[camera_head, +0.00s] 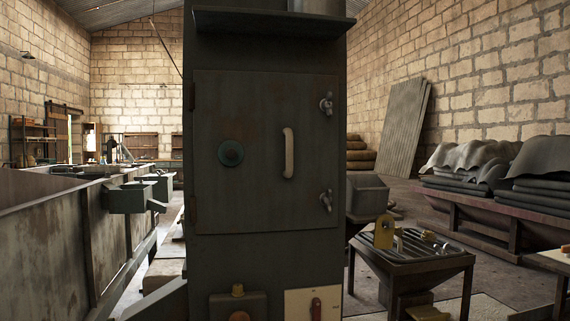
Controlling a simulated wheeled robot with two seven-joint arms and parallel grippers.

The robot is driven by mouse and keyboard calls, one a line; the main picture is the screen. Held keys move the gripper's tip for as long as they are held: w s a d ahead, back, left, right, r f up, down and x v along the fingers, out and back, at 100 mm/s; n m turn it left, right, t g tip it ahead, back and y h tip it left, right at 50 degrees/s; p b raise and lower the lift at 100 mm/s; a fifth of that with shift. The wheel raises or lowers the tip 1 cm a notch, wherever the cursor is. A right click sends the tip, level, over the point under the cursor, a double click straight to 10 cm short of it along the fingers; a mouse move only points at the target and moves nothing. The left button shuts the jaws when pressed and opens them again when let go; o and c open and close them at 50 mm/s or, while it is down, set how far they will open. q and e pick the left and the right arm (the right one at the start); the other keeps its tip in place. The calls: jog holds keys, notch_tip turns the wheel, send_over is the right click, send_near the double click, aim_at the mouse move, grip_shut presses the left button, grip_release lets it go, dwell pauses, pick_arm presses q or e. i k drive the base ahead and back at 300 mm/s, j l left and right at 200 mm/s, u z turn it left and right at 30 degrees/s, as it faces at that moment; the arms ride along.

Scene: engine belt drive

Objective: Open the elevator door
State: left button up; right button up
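The elevator door (262,195) is a dark grey-green metal panel on the front of a tall metal casing (215,260) in the middle of the view. It looks shut, flush with the casing. A cream upright handle (288,153) sits right of the door's centre. Two metal latches, an upper one (326,104) and a lower one (326,201), are at its right edge. I cannot tell whether they are fastened. A round greenish boss with a reddish centre (231,153) is left of the handle. Neither of my grippers is in view.
Below the door are a control box (238,306) and a pale panel with a red lever (316,308). A slotted metal stand (410,250) holding small parts is close on the right. A long rusty trough (60,230) runs along the left. A bench with dark sheets (500,200) stands farther right.

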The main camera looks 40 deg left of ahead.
aim_at(290, 146)
jog(key=u, duration=1.55)
